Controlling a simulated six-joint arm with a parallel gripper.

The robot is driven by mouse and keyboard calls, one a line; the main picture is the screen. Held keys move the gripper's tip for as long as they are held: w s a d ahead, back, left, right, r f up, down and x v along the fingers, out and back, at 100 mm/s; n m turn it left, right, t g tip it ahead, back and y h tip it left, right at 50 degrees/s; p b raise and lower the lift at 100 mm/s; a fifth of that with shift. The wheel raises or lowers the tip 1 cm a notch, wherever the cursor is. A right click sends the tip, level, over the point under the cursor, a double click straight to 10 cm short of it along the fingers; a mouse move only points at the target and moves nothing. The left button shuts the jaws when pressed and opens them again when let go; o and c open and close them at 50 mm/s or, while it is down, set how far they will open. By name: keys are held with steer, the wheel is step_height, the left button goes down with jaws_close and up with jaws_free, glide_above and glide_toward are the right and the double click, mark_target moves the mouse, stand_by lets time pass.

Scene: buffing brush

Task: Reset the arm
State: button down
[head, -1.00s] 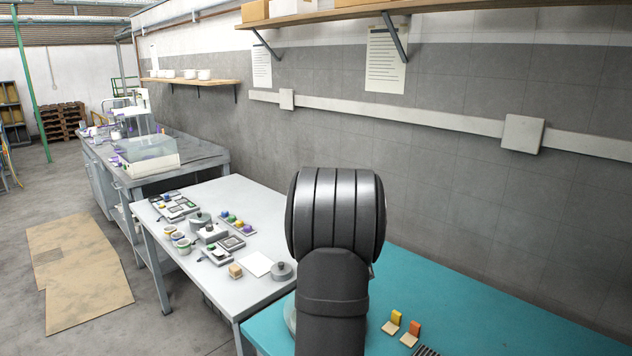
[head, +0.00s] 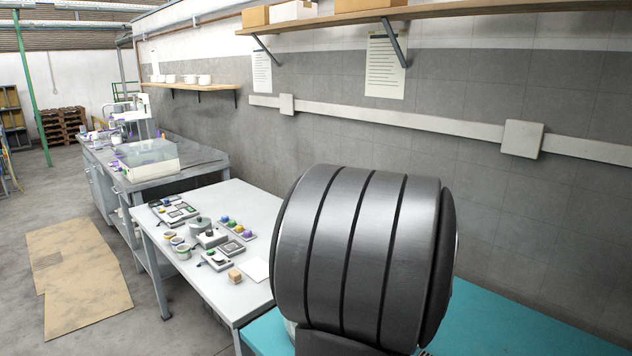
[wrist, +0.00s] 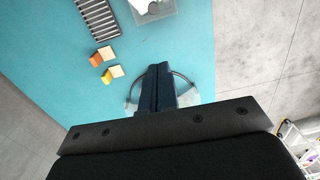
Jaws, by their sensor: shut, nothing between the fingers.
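My gripper (wrist: 161,84) shows in the wrist view, its two dark fingers pressed together with nothing between them. It hangs above the teal table (wrist: 150,45), in front of a round clear or glassy base (wrist: 187,92) near the table's edge. In the head view my own dark ribbed arm joint fills the lower middle and hides most of the teal table (head: 500,318). The gripper itself is hidden in the head view.
In the head view a white table (head: 222,292) with several small items stands left of my arm. A wall shelf (head: 450,14) runs overhead.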

steer(key=shift+s+d+r+t, duration=0.15)
steer(key=shift+s+d+r, duration=0.05)
steer(key=shift+s, duration=0.2)
steer(key=shift+s+d+r+t, duration=0.15)
steer(key=shift+s, duration=0.2)
steer(key=w+a+f+m+g+h, duration=0.1)
steer(key=w+a+f+g+h, duration=0.1)
steer(key=w+a+f, duration=0.4)
steer(key=shift+w+a+f+m+g, duration=0.25)
steer(key=shift+w+a+g, duration=0.55)
steer(key=shift+w, duration=1.4)
steer(key=shift+a, duration=0.1)
steer(key=shift+r, duration=0.1)
